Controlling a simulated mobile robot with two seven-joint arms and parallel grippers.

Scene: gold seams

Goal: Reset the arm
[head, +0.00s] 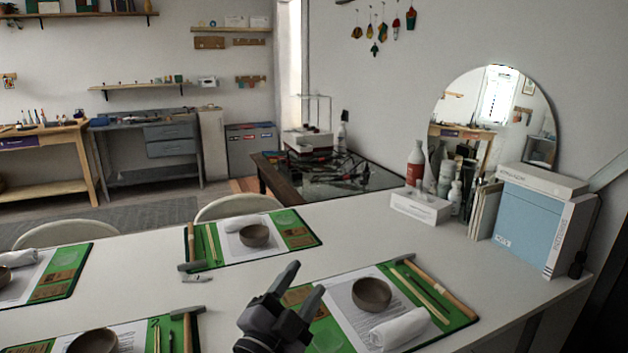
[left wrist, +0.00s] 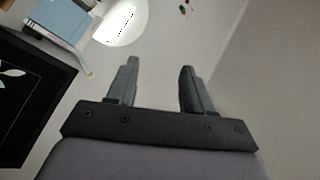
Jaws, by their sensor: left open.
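My left gripper (head: 292,289) rises from the bottom edge of the head view, in front of the nearest right green mat (head: 463,320). Its two fingers point up and stand apart, with nothing between them. In the left wrist view the same gripper (left wrist: 158,85) is open and empty, with wall behind the fingers. It hides part of the mat's left side. A brown bowl (head: 371,294) and a rolled white cloth (head: 399,329) are on that mat, to the right of the gripper. My right gripper is not in view.
The white table (head: 500,262) carries several green mats with bowls and tools. A hammer (head: 445,286) lies on the near right mat. Bottles (head: 415,165), a tissue box (head: 420,207), a blue box (head: 531,229) and a round mirror (head: 463,100) stand at the back right.

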